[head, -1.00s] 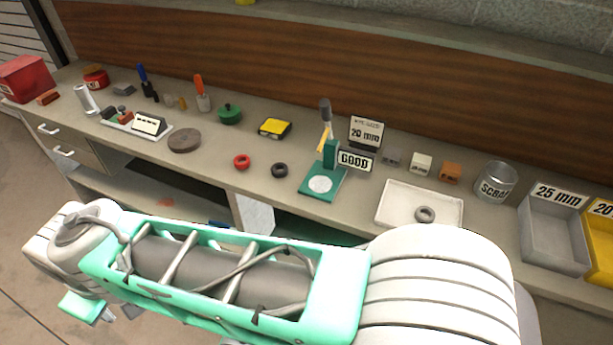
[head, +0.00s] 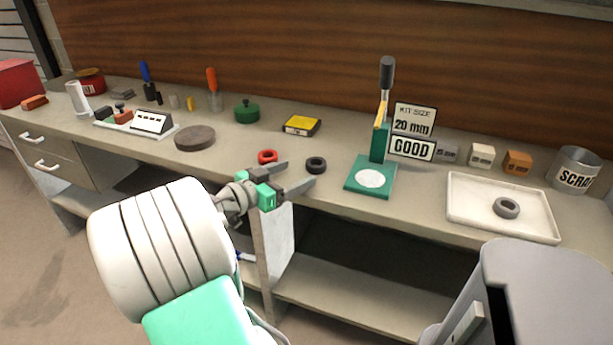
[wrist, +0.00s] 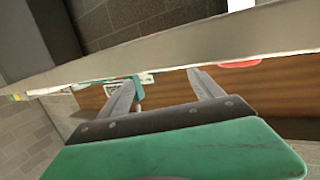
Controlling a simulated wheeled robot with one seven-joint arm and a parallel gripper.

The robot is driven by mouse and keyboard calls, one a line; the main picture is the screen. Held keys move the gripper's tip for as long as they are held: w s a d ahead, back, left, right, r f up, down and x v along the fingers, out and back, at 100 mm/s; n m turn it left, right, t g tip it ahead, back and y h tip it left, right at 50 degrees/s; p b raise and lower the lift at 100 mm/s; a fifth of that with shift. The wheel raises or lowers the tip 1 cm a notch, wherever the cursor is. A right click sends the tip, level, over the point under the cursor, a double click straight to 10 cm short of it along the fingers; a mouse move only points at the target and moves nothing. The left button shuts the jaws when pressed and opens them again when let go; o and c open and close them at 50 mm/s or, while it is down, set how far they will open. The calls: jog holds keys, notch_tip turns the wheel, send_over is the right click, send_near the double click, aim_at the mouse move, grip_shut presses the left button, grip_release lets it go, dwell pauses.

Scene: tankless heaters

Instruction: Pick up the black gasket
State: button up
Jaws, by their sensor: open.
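The black gasket (head: 316,165) is a small dark ring lying flat on the bench near its front edge, between a red ring and a green press. A grey ring (head: 507,207) lies in the white tray at the right. My gripper (head: 300,175) is open and empty at the bench's front edge, its two fingers pointing right toward the black gasket, apart from it. In the wrist view my gripper's fingers (wrist: 163,88) show with the bench edge; I cannot make out the black gasket there.
The red ring (head: 267,157) sits just behind my gripper. The green press (head: 370,176) stands right of the gasket, with the "GOOD" sign (head: 411,148) beside it. The white tray (head: 480,222) and scrap can (head: 575,170) are farther right. A brown disc (head: 195,138) lies left.

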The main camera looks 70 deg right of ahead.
aim_at(309, 167)
jog(key=x, duration=0.7)
jog(key=shift+s+r, duration=0.1)
jog(key=shift+r, duration=0.05)
jog(key=c, duration=1.5)
jog(key=shift+o, duration=0.2)
